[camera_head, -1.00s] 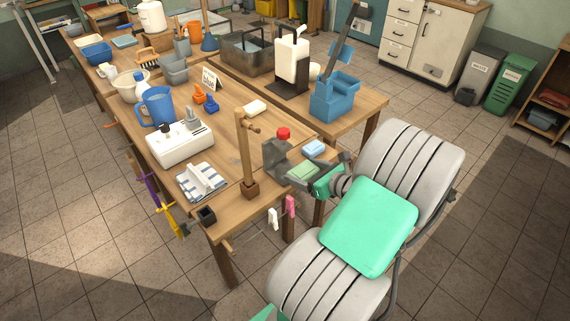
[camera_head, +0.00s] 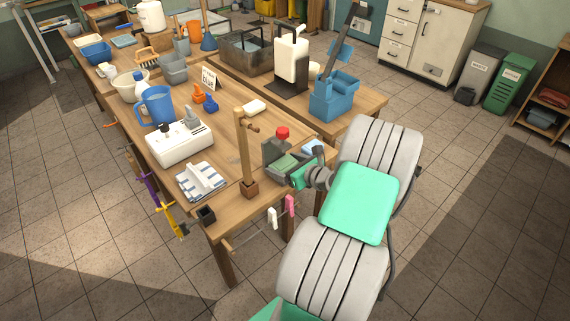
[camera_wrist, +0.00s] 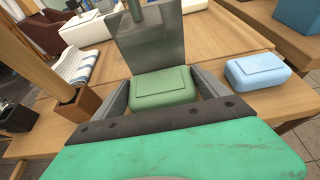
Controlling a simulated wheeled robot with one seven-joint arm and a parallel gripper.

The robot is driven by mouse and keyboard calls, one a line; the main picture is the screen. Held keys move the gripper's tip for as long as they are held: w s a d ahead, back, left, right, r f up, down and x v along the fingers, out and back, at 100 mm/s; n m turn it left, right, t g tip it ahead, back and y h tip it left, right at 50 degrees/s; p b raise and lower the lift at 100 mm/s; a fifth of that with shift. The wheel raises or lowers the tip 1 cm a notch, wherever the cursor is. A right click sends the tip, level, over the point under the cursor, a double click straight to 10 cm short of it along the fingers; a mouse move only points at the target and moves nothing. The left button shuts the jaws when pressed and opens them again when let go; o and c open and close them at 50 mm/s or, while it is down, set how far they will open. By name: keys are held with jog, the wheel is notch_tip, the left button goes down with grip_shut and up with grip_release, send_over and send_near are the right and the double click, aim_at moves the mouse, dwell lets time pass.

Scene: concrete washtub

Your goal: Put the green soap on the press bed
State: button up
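The green soap (camera_head: 287,163) is a rounded bar at the front of the wooden table. My gripper (camera_head: 293,170) has reached it from the right. In the wrist view the soap (camera_wrist: 163,88) lies between the two grey fingers, which meet its sides. The small grey press with a red knob (camera_head: 282,133) stands right behind the soap. Its upright grey plate (camera_wrist: 152,48) rises just beyond the soap in the wrist view. The press bed is mostly hidden by the soap and gripper, and I cannot tell whether the soap touches it.
A blue soap (camera_wrist: 257,70) lies on the table just right of my gripper. A wooden post (camera_head: 246,155) stands to the left, beside a striped cloth (camera_head: 201,182). A blue lever device (camera_head: 334,98) stands on the table behind. Free tabletop shows left of the press.

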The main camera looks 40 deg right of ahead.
jog(key=shift+o, duration=1.4)
jog(key=shift+r, duration=0.1)
jog(key=shift+s+r, duration=0.2)
jog(key=shift+s, duration=0.1)
jog(key=v, duration=1.1)
jog(key=shift+s, duration=0.15)
